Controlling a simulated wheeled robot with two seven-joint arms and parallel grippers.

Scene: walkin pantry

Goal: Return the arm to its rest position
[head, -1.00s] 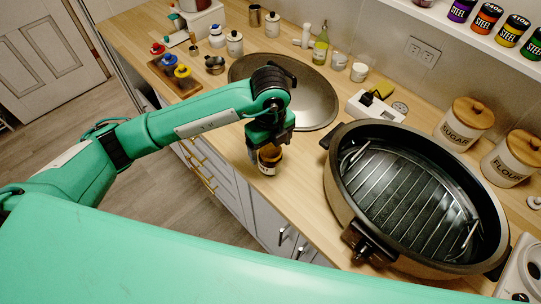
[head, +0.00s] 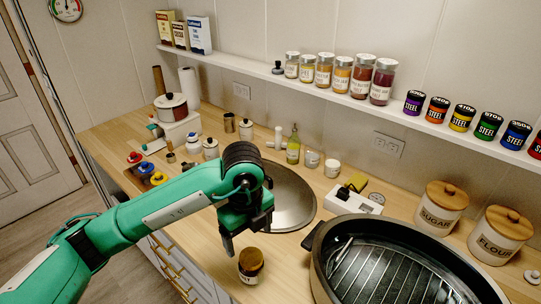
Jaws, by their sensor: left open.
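My left arm comes in from the left in the head view. My left gripper (head: 247,232) is open and empty, pointing down over the wooden counter. A small dark jar with a brown lid (head: 251,262) stands upright on the counter near its front edge, just below the gripper and apart from it. My right gripper is out of view.
A large roasting pan with a rack (head: 395,275) fills the lower right. A round metal sink (head: 290,200) lies behind the gripper. Sugar (head: 438,212) and flour (head: 497,238) canisters stand at right. A wall shelf (head: 330,88) holds jars and cans.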

